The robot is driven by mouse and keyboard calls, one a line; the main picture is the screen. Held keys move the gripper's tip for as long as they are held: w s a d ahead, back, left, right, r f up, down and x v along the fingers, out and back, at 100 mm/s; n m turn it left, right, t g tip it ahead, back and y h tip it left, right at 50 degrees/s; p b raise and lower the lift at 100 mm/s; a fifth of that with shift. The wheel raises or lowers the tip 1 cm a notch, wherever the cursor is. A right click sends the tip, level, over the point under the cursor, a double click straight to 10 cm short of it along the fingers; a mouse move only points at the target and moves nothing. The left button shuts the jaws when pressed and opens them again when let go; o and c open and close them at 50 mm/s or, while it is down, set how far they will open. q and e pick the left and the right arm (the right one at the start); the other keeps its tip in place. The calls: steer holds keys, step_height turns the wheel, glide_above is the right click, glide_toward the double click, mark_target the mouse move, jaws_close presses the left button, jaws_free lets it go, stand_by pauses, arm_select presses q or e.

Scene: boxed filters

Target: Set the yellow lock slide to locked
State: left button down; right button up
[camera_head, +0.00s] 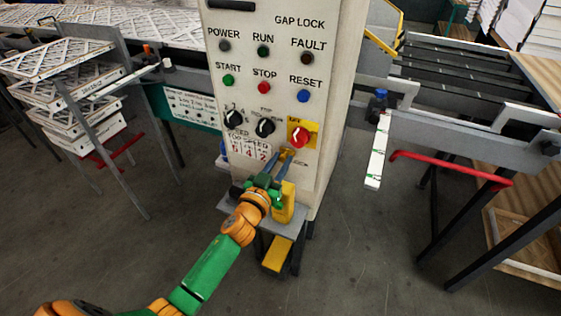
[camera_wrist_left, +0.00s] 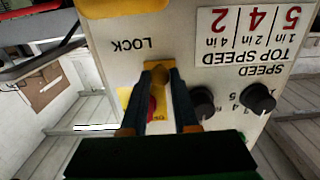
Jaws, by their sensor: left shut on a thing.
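The yellow lock slide (camera_head: 287,152) is on the lower right of the pale control cabinet's face, below the red knob on its yellow plate. My left gripper (camera_head: 283,157) reaches up to it from below and is shut on it. In the left wrist view, which is upside down, the slide (camera_wrist_left: 159,78) sits between the two dark fingers of the gripper (camera_wrist_left: 160,92), close to the LOCK label. The fingers hide parts of the slide and its track, so I cannot tell its exact setting. My right gripper is not in view.
The red knob (camera_head: 299,136), two black dials (camera_head: 265,127) and a speed label (camera_head: 250,150) are close by on the cabinet. A yellow block (camera_head: 285,203) stands on a small shelf below. A red-handled frame (camera_head: 450,166) is at right, stacked filters (camera_head: 75,105) at left.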

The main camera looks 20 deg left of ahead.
mark_target(302, 154)
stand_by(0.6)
arm_select(q)
steer(key=d, duration=0.3)
steer(key=shift+s+d+b, duration=0.1)
steer(key=shift+d+b, duration=0.3)
steer(key=shift+a, duration=0.1)
steer(key=c, duration=0.8)
jaws_free()
steer(key=shift+o, duration=0.7)
steer(key=shift+d, duration=0.25)
steer(key=shift+a, duration=0.1)
